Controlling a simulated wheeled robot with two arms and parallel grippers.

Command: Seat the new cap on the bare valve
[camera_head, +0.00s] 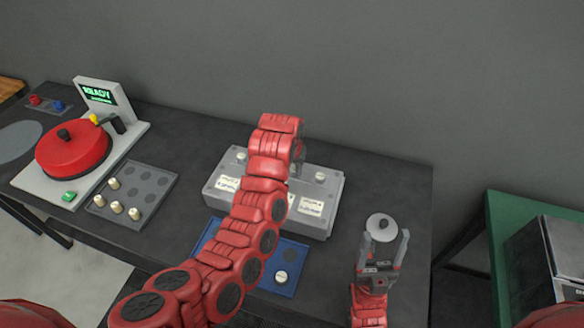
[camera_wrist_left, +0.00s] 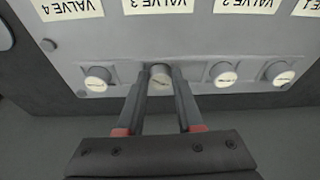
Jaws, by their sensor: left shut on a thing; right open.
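The grey valve block (camera_head: 328,222) stands on the table in the head view, with labels on top. My left gripper (camera_wrist_left: 160,82) is shut on a cap (camera_wrist_left: 161,72) at the valve 3 place. Whether the cap is fully seated cannot be told. Capped-looking ends show at valve 4 (camera_wrist_left: 96,81), valve 2 (camera_wrist_left: 223,76) and valve 1 (camera_wrist_left: 279,74). My right gripper (camera_head: 387,245) is open near the table's right end.
A blue tray (camera_head: 291,252) with a pale cap (camera_head: 281,277) lies before the block, partly behind my left arm. A grey tray (camera_head: 160,175) holds several caps. A white disc (camera_head: 381,221) lies by my right gripper.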

